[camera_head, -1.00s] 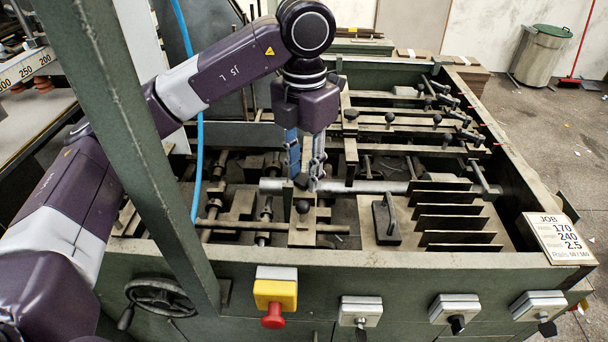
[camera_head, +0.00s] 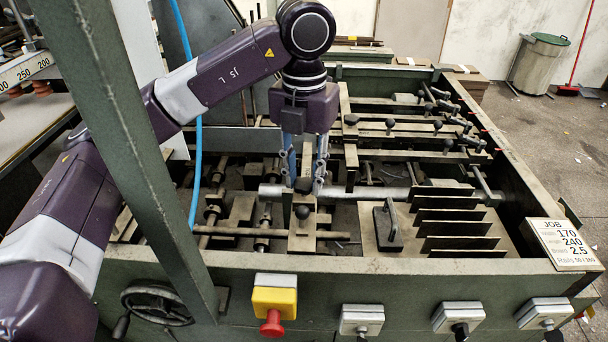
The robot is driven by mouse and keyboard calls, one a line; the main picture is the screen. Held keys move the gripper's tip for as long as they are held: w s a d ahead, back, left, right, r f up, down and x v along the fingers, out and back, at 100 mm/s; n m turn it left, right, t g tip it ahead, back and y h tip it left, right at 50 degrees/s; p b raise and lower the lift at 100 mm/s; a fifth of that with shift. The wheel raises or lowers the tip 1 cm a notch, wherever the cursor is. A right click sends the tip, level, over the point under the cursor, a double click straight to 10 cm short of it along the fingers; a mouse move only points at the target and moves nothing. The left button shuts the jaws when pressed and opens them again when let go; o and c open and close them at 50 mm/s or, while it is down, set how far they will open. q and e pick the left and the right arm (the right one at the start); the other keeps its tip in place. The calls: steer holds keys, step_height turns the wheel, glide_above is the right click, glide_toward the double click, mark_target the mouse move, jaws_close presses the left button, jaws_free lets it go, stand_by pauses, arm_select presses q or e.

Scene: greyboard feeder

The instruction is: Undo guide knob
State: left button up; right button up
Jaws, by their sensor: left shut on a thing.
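My left gripper (camera_head: 305,184) points straight down over the middle of the machine bed. Its two fingers are shut on a black guide knob (camera_head: 304,186), which is partly hidden between the fingertips. The knob sits at the guide block (camera_head: 302,241) by a round steel bar (camera_head: 345,192). A second black ball knob (camera_head: 302,212) stands just in front of the gripped knob, apart from the fingers. My right gripper is not in view.
A plate with a black handle (camera_head: 387,226) lies right of the guide block. Several upright dark plates (camera_head: 455,228) stand farther right. Rails with black knobs (camera_head: 390,124) cross the back. The green front rail (camera_head: 400,268) and a slanted post (camera_head: 125,140) are close by.

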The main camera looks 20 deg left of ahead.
mark_target(304, 182)
arm_select(q)
steer(key=shift+w+r, duration=0.15)
steer(key=shift+r, duration=0.05)
steer(key=o, duration=1.2)
steer(key=shift+f, duration=0.1)
steer(key=shift+c, duration=0.2)
step_height(304, 182, up, 12)
